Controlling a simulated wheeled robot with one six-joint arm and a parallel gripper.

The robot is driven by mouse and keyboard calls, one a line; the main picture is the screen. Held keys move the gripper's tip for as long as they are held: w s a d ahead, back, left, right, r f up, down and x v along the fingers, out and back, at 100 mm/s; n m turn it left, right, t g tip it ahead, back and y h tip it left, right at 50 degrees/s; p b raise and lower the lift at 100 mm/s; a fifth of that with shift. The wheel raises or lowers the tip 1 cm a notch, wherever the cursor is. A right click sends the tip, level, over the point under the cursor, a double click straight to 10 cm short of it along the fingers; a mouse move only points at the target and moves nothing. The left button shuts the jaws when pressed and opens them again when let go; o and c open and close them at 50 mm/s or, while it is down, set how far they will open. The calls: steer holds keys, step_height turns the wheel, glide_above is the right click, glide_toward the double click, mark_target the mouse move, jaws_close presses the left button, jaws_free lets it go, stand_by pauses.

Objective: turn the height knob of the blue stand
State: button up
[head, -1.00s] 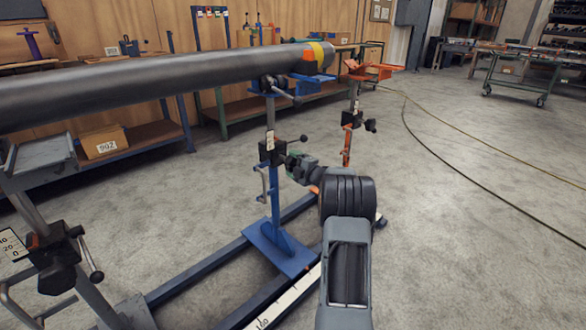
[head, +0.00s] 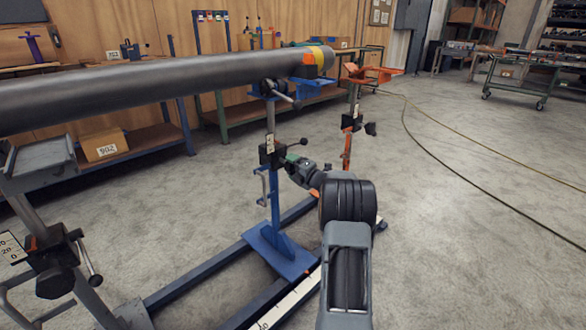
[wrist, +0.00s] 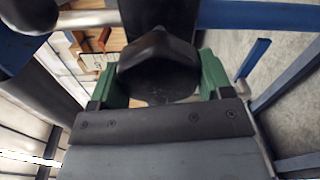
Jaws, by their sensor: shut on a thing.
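The blue stand (head: 276,215) is upright under the far end of the dark pipe (head: 150,88), with a black clamp block and a white scale on its post. My gripper (head: 290,159) is at the right side of that block. In the wrist view the black height knob (wrist: 158,48) sits between the green fingers of my gripper (wrist: 162,66), which is shut on it. In the head view the knob is hidden by my gripper.
A lever (head: 303,142) sticks out just above my gripper. An orange stand (head: 349,125) is behind right, a grey stand (head: 58,255) at left. Blue floor rails (head: 195,277) run along the stands. Cables (head: 440,160) lie on the open floor at right.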

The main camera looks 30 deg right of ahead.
steer(key=o, duration=0.9)
steer(key=s+p, duration=0.1)
steer(key=s, duration=0.3)
steer(key=s+d+p, duration=0.1)
steer(key=s, duration=0.4)
steer(key=s+d+p, duration=0.1)
steer(key=s+p, duration=0.1)
steer(key=s, duration=0.2)
steer(key=shift+s+d, duration=0.2)
steer(key=shift+s, duration=0.15)
steer(key=shift+a, duration=0.1)
